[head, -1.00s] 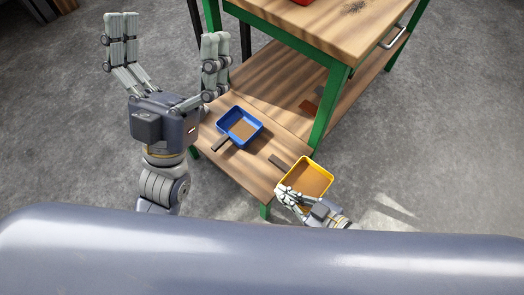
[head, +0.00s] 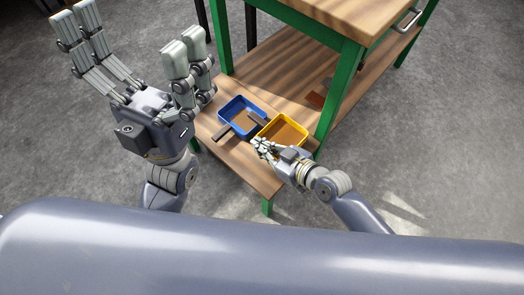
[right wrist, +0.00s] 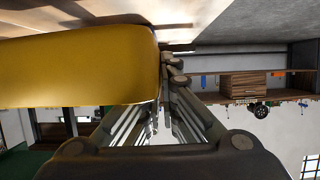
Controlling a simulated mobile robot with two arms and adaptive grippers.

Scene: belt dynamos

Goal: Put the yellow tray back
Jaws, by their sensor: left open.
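The yellow tray (head: 301,129), with a brown inside, shows in the head view over the lower wooden shelf, right of the blue tray (head: 224,109). Its dark handle points up-left and overlaps the blue tray in the picture. My right gripper (head: 262,146) is shut on the yellow tray's near-left wall. In the right wrist view the tray's yellow side (right wrist: 80,70) fills the upper left, against the fingers. I cannot tell how far the tray is above the shelf. My left gripper (head: 135,50) is open and empty, raised at the left.
The lower wooden shelf (head: 250,171) has bare room at its front. A green-legged workbench (head: 325,97) stands behind, its leg close right of the yellow tray. A reddish-brown piece (head: 315,100) lies on the shelf under the bench.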

